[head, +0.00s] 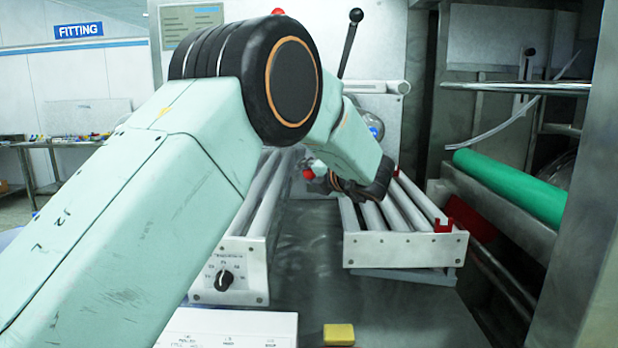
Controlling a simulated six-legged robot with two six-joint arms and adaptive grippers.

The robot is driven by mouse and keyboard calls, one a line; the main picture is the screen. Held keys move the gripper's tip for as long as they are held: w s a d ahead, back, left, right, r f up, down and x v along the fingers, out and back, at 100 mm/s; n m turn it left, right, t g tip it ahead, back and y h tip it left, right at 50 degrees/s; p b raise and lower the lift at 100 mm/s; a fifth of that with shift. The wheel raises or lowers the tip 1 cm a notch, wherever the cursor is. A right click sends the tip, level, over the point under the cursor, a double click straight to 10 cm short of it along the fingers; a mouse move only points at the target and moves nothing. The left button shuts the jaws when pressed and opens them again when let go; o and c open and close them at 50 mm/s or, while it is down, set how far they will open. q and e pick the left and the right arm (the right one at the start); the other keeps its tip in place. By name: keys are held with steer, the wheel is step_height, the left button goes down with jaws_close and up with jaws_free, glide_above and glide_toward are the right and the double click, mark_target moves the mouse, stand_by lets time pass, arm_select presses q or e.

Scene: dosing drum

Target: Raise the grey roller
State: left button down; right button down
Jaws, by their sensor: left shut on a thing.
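My left arm comes in from the left and crosses much of the view. Its small gripper (314,172) is far off, at a red knob (308,174) between two white roller frames. It is shut on the red knob, though the contact is small and partly hidden. A pale grey roller (378,87) lies level across the machine at the back. More grey rollers lie in the left frame (256,256) and the right frame (400,249), so I cannot tell for certain which is the task's. My right gripper is not in view.
A black-knobbed lever (351,40) stands upright at the back, and a red ball (278,11) shows above my arm. A green roller (510,186) lies at right. A yellow block (339,334) sits on the dark metal surface (390,318), whose front is mostly clear.

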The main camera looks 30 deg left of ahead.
arm_select(q)
steer(key=c, duration=1)
jaws_free()
steer(key=shift+d, duration=0.1)
steer(key=v, duration=0.7)
steer(key=shift+s+d+r, duration=0.1)
steer(key=shift+s+d, duration=0.05)
